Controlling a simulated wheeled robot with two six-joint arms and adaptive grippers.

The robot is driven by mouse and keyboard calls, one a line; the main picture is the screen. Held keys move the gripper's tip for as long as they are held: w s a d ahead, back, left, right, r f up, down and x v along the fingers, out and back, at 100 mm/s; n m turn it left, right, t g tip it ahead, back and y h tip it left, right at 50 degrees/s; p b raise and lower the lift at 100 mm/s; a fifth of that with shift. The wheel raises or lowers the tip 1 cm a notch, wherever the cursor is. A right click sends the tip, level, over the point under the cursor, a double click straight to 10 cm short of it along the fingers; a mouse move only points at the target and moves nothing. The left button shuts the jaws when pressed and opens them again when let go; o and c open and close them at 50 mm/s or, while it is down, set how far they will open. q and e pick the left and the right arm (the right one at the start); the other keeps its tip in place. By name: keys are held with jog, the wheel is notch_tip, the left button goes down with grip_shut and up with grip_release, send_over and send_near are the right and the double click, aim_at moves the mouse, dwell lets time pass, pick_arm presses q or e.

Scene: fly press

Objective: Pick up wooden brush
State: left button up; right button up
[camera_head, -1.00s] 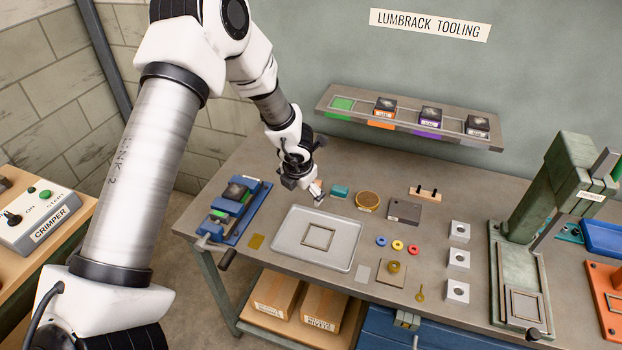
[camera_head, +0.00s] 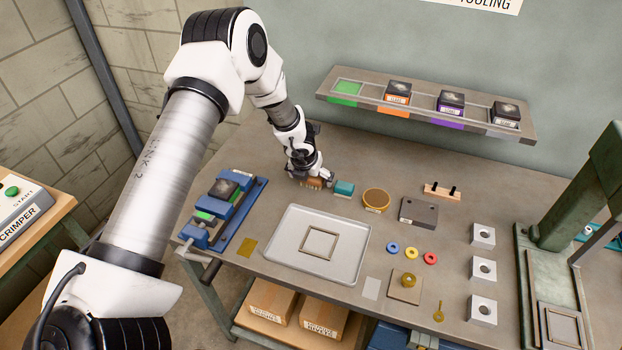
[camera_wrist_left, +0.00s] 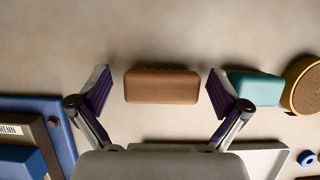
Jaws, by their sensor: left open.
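The wooden brush (camera_wrist_left: 162,87) is a brown block lying on the bench. In the left wrist view it sits between the two spread fingers of my left gripper (camera_wrist_left: 160,90), with a gap on each side. In the head view the brush (camera_head: 314,183) shows low beside my left gripper (camera_head: 308,181), which partly covers it. My left gripper is open and points down at the brush. My right gripper is not in view.
A teal block (camera_head: 344,189) lies close to the right of the brush, near the right finger. A round tan pad (camera_head: 376,200) is farther right. A blue fixture (camera_head: 226,212) stands left, and a grey tray (camera_head: 346,266) lies in front.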

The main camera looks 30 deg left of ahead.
pick_arm(q)
jog(key=shift+s+d+r, duration=0.15)
jog(key=shift+s+r, duration=0.15)
jog(key=c, duration=1.3)
